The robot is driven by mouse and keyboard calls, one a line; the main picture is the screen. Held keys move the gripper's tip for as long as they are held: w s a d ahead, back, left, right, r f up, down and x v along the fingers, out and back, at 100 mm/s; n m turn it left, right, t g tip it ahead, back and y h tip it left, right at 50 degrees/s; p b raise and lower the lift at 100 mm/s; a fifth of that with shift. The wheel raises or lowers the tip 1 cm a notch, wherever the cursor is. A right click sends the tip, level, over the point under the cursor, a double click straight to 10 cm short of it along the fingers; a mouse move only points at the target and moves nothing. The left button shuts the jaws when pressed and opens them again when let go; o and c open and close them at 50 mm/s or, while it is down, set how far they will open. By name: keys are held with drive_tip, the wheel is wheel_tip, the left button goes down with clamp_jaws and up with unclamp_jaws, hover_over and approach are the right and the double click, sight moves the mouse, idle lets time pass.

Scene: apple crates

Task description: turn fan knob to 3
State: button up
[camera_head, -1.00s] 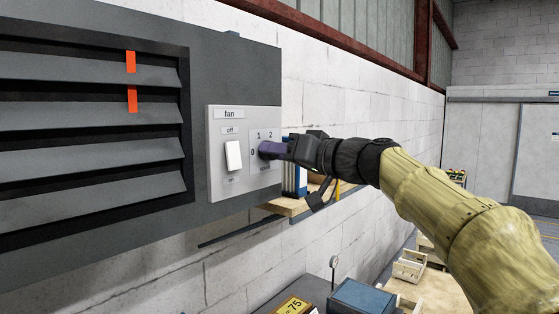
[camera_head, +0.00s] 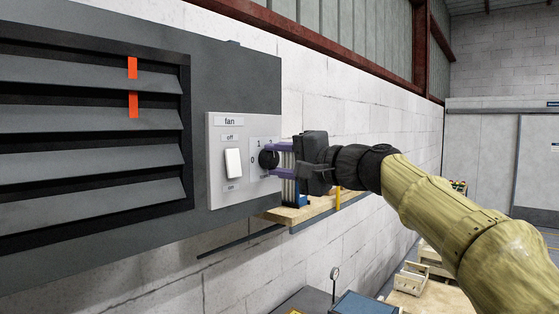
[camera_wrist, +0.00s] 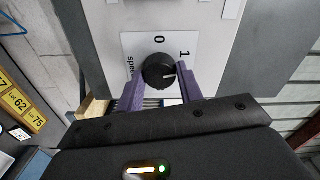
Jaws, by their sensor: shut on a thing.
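The grey fan panel (camera_head: 229,190) is on the dark louvred housing, with a white rocker switch (camera_head: 233,163) between "off" and "on" labels. The round black fan knob (camera_head: 268,159) is right of the switch. In the wrist view the knob (camera_wrist: 158,70) shows a white mark pointing right, a little below the "1" label; "0" is above the knob. My gripper (camera_head: 272,160) is shut on the knob, one purple finger above and one below it. In the wrist view my fingers (camera_wrist: 161,88) are at its left and right sides.
A wooden shelf (camera_head: 310,211) with a blue item on it is fixed to the white block wall just below my gripper. A blue box (camera_head: 366,305) and wooden crates (camera_head: 411,280) stand lower down. Open space lies right of my arm.

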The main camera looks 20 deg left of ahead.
drive_tip(key=m+p, duration=0.1)
drive_tip(key=m, duration=0.4)
drive_tip(key=shift+m, duration=0.4)
drive_tip(key=m+p, duration=0.1)
drive_tip(key=m, duration=0.3)
drive_tip(key=shift+w, duration=0.1)
drive_tip(key=m+p, duration=0.2)
drive_tip(key=m, duration=0.3)
drive_tip(key=shift+m+p, duration=0.35)
drive_tip(key=shift+m, duration=0.05)
drive_tip(key=m+p, duration=0.2)
drive_tip(key=m, duration=0.2)
drive_tip(key=shift+f+m, duration=0.1)
drive_tip(key=shift+m, duration=0.3)
drive_tip(key=o, duration=1)
